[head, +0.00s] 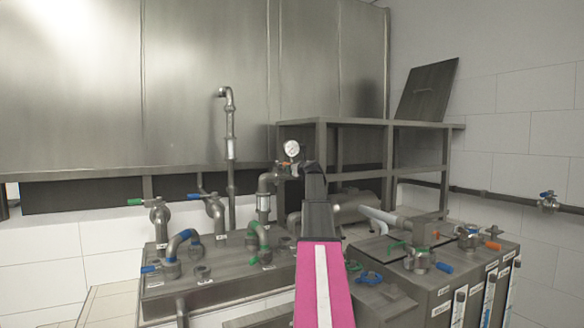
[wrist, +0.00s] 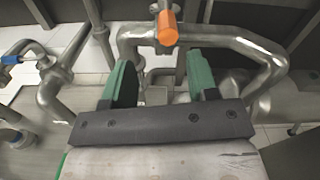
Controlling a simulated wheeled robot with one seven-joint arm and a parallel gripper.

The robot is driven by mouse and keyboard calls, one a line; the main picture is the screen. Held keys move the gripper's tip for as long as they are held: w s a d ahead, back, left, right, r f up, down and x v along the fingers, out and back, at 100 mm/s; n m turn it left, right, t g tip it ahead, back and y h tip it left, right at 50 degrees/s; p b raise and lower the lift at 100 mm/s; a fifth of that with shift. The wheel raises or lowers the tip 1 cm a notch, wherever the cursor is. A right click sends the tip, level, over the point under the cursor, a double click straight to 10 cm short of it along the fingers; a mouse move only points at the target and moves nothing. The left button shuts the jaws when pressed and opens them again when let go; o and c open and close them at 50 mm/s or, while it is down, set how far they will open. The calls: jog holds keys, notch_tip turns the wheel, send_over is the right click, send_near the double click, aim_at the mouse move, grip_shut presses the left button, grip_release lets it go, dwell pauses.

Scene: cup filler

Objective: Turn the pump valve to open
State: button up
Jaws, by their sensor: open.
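An orange valve handle (wrist: 167,30) stands on the grey pipework at the top middle of the wrist view. No readable label shows that it is the pump valve. My gripper (wrist: 161,78) is open, with two green fingers apart and nothing seen between them. The handle lies just beyond the fingertips, roughly in line with the gap, and appears apart from them. In the head view, my pink and black arm hides most of my gripper. A bit of orange (head: 294,170) shows there below the round pressure gauge (head: 292,148), beside the dark end of my arm.
Pipes with blue and green valve handles (head: 181,240) crowd the metal bench at left. A cabinet with blue, green and orange handles (head: 492,246) stands at right. A metal shelf frame (head: 375,122) is behind. Curved pipes (wrist: 262,60) flank the fingers closely.

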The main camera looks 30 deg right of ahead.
aim_at(283, 165)
jog(key=w, duration=0.6)
jog(key=w+d, duration=0.1)
jog(key=w, duration=0.2)
jog(key=shift+w, duration=0.4)
jog(key=shift+a, duration=0.1)
grip_shut()
